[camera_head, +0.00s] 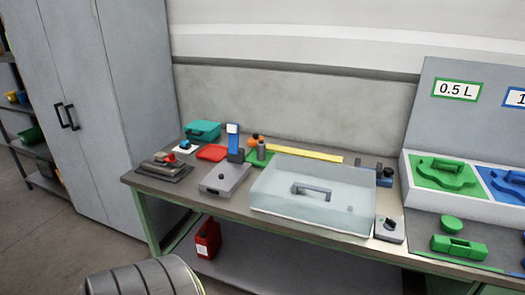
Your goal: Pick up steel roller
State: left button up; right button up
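I cannot pick out a steel roller with certainty. A small upright grey cylinder (261,152) stands at the back of the workbench (225,207), beside a blue-and-dark upright device (233,140). A dark plate with a low metal-coloured device (163,164) and a red part on it lies at the bench's left end. These parts are too small to identify surely. Neither of my grippers is in view.
A clear box (300,215) with a grey handle covers mid-bench. A grey box (224,178), red tray (212,152) and teal case (203,131) stand left of it. Green pieces (458,246) lie right. A ribbed grey drum (143,278) stands in front; a cabinet (100,100) is left.

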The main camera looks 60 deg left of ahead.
aim_at(261, 145)
jog(key=u, duration=1.85)
jog(key=z, duration=0.45)
